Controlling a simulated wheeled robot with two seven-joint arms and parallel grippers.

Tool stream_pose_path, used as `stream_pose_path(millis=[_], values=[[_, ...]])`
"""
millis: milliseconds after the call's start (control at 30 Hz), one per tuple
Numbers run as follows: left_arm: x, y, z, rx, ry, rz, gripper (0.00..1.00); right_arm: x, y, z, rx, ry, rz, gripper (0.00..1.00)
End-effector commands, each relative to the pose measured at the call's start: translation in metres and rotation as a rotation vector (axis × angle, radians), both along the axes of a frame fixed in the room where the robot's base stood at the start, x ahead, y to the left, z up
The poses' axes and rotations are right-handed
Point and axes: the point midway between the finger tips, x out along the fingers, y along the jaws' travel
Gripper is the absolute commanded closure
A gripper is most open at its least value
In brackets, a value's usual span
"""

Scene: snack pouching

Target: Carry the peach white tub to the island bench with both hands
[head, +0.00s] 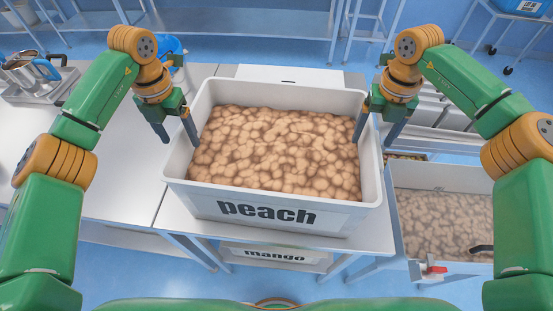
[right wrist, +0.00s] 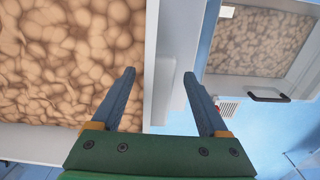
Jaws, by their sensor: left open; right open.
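The white tub labelled "peach" (head: 195,200) stands upright on a light bench (head: 375,240) in the middle of the head view, filled with tan, lumpy pieces. My left gripper (head: 178,138) is open at the tub's left wall, one finger outside and the other over the inner side. My right gripper (head: 377,132) is open at the right wall. In the right wrist view, the tub's wall (right wrist: 162,60) lies between the fingers of this gripper (right wrist: 159,75), with a gap on each side. I cannot tell which surface is the island bench.
A second bin of pale pieces (head: 440,180) with a dark handle stands close on the right. A tub labelled "mango" (head: 270,254) sits on a shelf below. A long counter (head: 110,170) on the left is mostly clear, with metal pots (head: 30,70) at its far end.

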Motion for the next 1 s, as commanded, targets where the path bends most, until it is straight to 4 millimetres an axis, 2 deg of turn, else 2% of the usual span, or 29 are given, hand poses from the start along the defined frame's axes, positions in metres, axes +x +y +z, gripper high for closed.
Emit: stream_pose_path(millis=[133,400,433,467,700,1000], values=[[0.0,0.0002,-0.0105,0.001,0.0,0.0,0.22,-0.0002,-0.0003,-0.0106,0.0,0.0,-0.001,0.22],[0.0001,0.0002,-0.0122,0.001,-0.001,0.001,0.22,0.0,-0.0002,-0.0122,0.0,-0.001,0.0,0.22],[0.0001,0.0002,-0.0121,0.001,-0.001,0.001,0.25,0.0,-0.0002,-0.0122,0.0,-0.001,0.0,0.25],[0.0001,0.0002,-0.0121,0.001,-0.001,0.001,0.33,0.0,-0.0001,-0.0122,0.0,-0.001,0.0,0.33],[0.0001,0.0002,-0.0119,0.0,-0.001,0.001,0.98,-0.0001,-0.0001,-0.012,0.0,-0.001,0.0,0.98],[0.0001,0.0003,-0.0118,0.001,-0.001,0.001,1.0,-0.0001,-0.0002,-0.0119,0.0,-0.001,0.0,1.0]])
